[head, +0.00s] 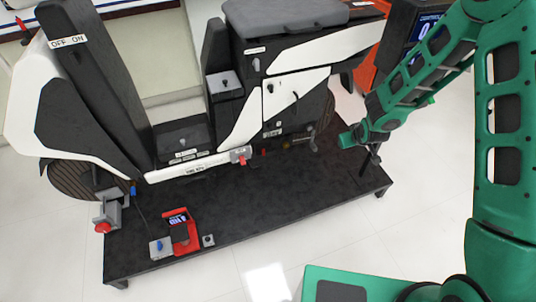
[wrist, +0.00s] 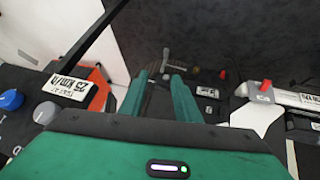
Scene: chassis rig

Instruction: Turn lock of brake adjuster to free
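The brake adjuster is not clearly marked in either view. Low by the rear wheel, the wrist view shows a grey T-shaped part (wrist: 166,62), a brass knob (wrist: 195,71) and a small red piece (wrist: 223,74). The brass knob (head: 286,144) and red piece (head: 263,152) also show small in the head view. I cannot tell which is the lock. My gripper (head: 346,139) is at the right of the rig, apart from these parts. In the wrist view its two green fingers (wrist: 159,74) are spread and empty, with the T-shaped part beyond their gap.
The scooter-like chassis stands on a black platform (head: 250,205). A red clamp lever (head: 244,160) sits on its lower edge. A red meter (head: 182,232) lies at the front. Blue (wrist: 12,100) and grey (wrist: 45,112) knobs are left in the wrist view. The platform's right front is clear.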

